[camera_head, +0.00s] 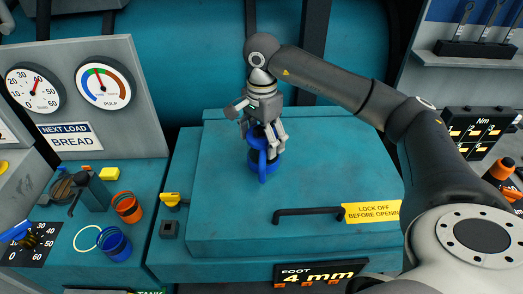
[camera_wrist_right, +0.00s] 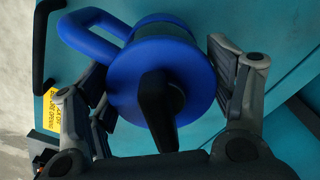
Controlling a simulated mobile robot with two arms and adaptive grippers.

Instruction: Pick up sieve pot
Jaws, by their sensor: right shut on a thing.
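The sieve pot (camera_head: 264,165) is blue and round with a looped handle. It is upright on or just above the teal lid, left of the lid's middle; I cannot tell if its base touches. In the right wrist view the pot (camera_wrist_right: 190,58) shows from above, with a blue rim, a black knob on top and the handle loop at upper left. My right gripper (camera_head: 266,140) reaches down over it, shut on it, with a finger on each side. My left gripper is not in view.
The teal lid (camera_head: 330,180) has a black bar handle (camera_head: 308,213) and a yellow lock-off label (camera_head: 371,212). A yellow-handled switch (camera_head: 171,199) sits left of it. An orange cup (camera_head: 127,207) and a blue cup (camera_head: 114,243) stand on the left bench. Gauges (camera_head: 104,83) rise behind.

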